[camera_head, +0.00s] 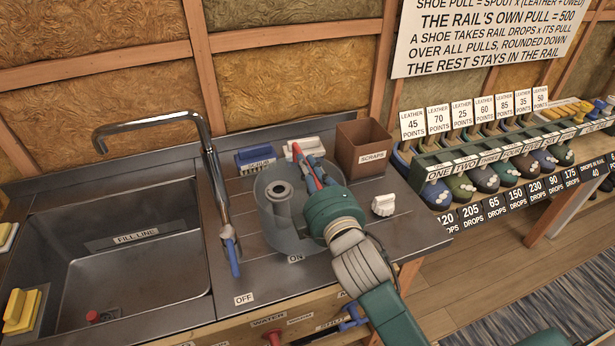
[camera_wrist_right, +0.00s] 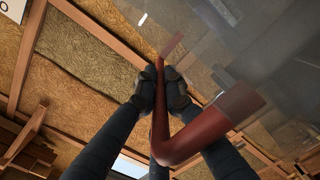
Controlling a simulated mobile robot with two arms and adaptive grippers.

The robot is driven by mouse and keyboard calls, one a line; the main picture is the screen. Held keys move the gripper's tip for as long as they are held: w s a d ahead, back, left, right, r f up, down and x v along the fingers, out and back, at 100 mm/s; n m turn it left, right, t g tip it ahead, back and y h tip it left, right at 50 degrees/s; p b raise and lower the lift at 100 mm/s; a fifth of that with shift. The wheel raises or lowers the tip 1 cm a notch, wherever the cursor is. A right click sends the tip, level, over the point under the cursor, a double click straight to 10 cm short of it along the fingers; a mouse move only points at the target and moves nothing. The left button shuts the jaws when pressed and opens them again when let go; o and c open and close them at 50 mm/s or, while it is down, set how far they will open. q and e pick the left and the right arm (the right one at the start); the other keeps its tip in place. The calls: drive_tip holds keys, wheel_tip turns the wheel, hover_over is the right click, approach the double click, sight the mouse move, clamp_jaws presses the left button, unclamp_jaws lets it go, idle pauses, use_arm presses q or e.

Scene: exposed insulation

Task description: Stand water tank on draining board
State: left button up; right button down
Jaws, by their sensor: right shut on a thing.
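The water tank (camera_head: 285,212) is a clear grey round vessel with a hollow grey post inside and a red handle (camera_wrist_right: 200,140). In the head view it is over the draining board (camera_head: 412,228), right of the tap, and looks about upright. I cannot tell whether its base touches the board. My right gripper (camera_head: 308,165) reaches over the tank's right side; in the right wrist view its fingers (camera_wrist_right: 160,88) are shut on the red handle. My right wrist hides part of the tank's right side. My left gripper is not in view.
A sink (camera_head: 130,265) and tall tap (camera_head: 215,165) stand left of the tank. A blue box (camera_head: 255,158) and brown scraps bin (camera_head: 362,148) are behind it. A white knob (camera_head: 384,205) sits to the right. A rack of shoes (camera_head: 485,178) stands farther right.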

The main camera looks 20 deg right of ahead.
wheel_tip(320, 180, down, 3)
drive_tip(key=shift+r, duration=0.15)
drive_tip(key=c, duration=1.8)
unclamp_jaws()
drive_tip(key=shift+c, duration=0.2)
drive_tip(key=shift+s, duration=0.1)
drive_tip(key=s+b, duration=0.2)
drive_tip(key=s, duration=1)
drive_tip(key=shift+r+b, duration=0.2)
drive_tip(key=shift+b, duration=0.1)
drive_tip(key=shift+w, duration=0.1)
